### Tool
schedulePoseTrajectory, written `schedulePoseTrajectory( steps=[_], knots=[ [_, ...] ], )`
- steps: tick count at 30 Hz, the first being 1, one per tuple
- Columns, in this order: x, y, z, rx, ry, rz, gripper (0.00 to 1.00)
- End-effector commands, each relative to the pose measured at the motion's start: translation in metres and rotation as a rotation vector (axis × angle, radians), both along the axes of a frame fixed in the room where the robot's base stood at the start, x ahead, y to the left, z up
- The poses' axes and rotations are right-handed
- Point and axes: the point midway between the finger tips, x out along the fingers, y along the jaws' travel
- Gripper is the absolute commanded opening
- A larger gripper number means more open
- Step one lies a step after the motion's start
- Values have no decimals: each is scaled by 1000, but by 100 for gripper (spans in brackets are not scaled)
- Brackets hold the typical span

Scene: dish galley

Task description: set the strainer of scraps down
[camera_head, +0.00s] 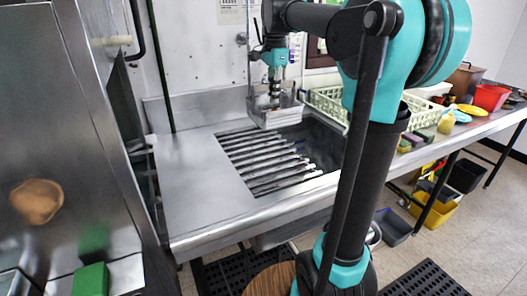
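The strainer (276,118) is a small grey metal basket near the back edge of the sink, in front of the wall. My gripper (275,98) points straight down into it from above, and its fingers appear closed on a part inside the basket. The strainer looks level and seems to hang over the back of the sink's bars. The scraps inside are too small to make out. The steel sink counter (186,186) lies to the left, with a slatted rack of bars (262,160) over the basin.
A pale green dish rack (327,104) stands right of the strainer. The left steel counter is bare. A steel machine panel (60,130) stands at far left.

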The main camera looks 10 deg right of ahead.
Motion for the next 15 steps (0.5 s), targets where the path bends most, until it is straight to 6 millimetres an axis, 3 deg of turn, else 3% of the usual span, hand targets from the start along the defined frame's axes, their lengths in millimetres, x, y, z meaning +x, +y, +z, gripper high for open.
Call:
schedulePoseTrajectory(
  steps=[15],
  knots=[
    [0,0,-122,0,0,0,0]
  ],
)
